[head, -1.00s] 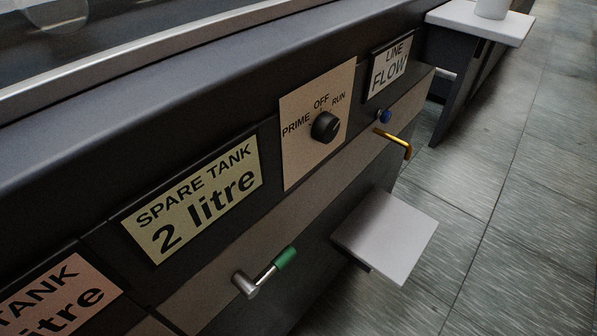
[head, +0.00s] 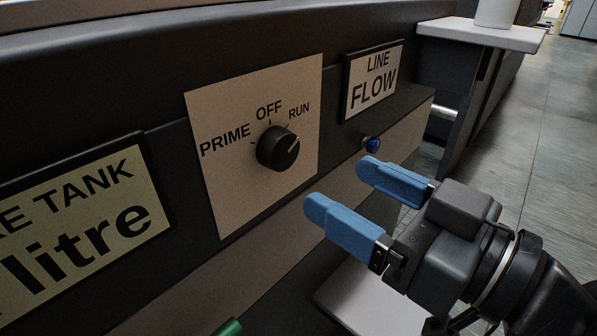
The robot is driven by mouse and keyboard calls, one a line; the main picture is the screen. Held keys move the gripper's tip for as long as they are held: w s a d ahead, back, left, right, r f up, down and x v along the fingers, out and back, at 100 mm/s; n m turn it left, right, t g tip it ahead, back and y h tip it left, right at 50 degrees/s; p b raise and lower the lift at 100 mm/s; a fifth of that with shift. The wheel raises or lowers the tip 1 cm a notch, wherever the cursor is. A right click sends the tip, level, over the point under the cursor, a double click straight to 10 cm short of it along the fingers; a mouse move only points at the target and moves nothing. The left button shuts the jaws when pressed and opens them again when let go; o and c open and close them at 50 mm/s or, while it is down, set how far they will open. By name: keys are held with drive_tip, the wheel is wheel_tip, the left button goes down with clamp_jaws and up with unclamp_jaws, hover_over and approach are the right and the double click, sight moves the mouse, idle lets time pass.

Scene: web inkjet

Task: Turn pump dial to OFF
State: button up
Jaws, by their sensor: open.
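The pump dial (head: 278,148) is a round black knob on a beige plate (head: 225,205) marked PRIME, OFF and RUN. A light pointer line on the knob points up and right, toward RUN. My gripper (head: 345,186) has two blue-padded fingers spread apart with nothing between them. It is to the right of and below the dial, apart from it, with its fingers pointing left toward the panel.
A blue button (head: 371,144) sits under the LINE FLOW sign (head: 374,82), close to my upper finger. A tank sign (head: 75,225) is at left. A green handle end (head: 229,327) and a pale shelf (head: 345,300) are below. A white-topped ledge (head: 480,35) stands at the back right.

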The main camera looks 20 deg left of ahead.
sight(287, 156)
drive_tip(key=shift+n+g, duration=0.3)
drive_tip(key=shift+s+r+p+x, duration=0.1)
drive_tip(key=shift+r+p+x, duration=0.05)
drive_tip(key=shift+x, duration=1.25)
drive_tip(key=shift+s+r+p+x, duration=0.1)
drive_tip(key=shift+r+p+x, duration=0.05)
drive_tip(key=shift+x, duration=1.2)
drive_tip(key=shift+r+p+x, duration=0.15)
drive_tip(key=shift+x, duration=1.25)
drive_tip(key=shift+c, duration=0.4)
drive_tip(key=c, duration=0.9)
drive_tip(key=shift+c, duration=0.2)
